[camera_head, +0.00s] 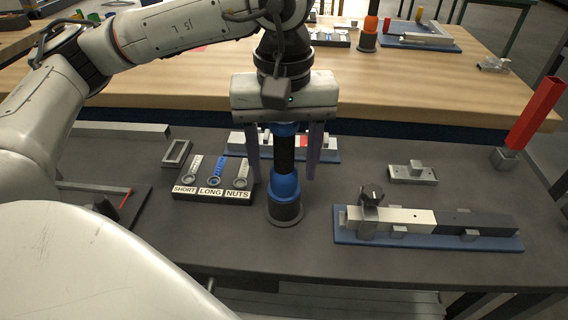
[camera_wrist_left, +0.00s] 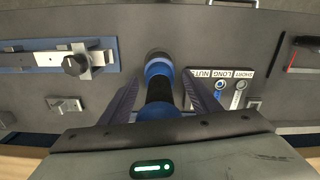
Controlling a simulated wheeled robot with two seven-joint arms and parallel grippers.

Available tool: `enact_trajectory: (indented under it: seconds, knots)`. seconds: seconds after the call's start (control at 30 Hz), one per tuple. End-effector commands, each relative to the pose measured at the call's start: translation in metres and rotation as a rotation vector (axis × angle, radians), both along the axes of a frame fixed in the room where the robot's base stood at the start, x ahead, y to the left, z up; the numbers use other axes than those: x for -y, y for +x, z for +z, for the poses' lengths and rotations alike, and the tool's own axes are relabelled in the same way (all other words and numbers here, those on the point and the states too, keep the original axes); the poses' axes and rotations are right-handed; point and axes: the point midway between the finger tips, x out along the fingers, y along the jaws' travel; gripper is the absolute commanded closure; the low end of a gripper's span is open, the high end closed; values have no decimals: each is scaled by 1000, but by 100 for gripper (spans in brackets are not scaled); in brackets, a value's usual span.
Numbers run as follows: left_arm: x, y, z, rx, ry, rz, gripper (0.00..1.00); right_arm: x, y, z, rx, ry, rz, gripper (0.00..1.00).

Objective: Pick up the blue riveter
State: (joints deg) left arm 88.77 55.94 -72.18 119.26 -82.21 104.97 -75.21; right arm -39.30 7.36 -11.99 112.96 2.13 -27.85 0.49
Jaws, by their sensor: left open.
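The blue riveter (camera_head: 284,186) stands upright on the dark grey table, with a blue and black body on a dark round base. My left gripper (camera_head: 285,176) points down from above it, open, with one finger on each side of the riveter's upper part. In the head view a gap shows between the fingers and the black shaft. In the left wrist view the riveter (camera_wrist_left: 158,72) lies between the two spread fingers of the left gripper (camera_wrist_left: 155,95). My right gripper is not in view.
A tray labelled SHORT, LONG, NUTS (camera_head: 211,195) sits left of the riveter. A blue fixture with a clamp and bars (camera_head: 428,241) lies to the right. Another blue fixture (camera_head: 326,157) is behind. A red post (camera_head: 535,113) stands far right. An orange riveter (camera_head: 368,34) stands on the wooden table behind.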

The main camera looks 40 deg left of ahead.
Motion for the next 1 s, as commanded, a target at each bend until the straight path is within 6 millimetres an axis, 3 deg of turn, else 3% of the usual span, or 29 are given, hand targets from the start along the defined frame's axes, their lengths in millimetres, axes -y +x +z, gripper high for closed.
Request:
enact_trajectory:
  seconds: [0.23,0.5,0.77,1.0]
  knots:
    - [0,0,-2,1,-1,-1,45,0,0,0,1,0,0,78]
    - [0,0,-2,1,-1,-1,88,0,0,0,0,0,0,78]
    - [1,1,2,3,-2,-1,88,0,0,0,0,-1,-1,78]
    - [1,1,39,7,-3,-1,88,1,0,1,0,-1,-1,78]
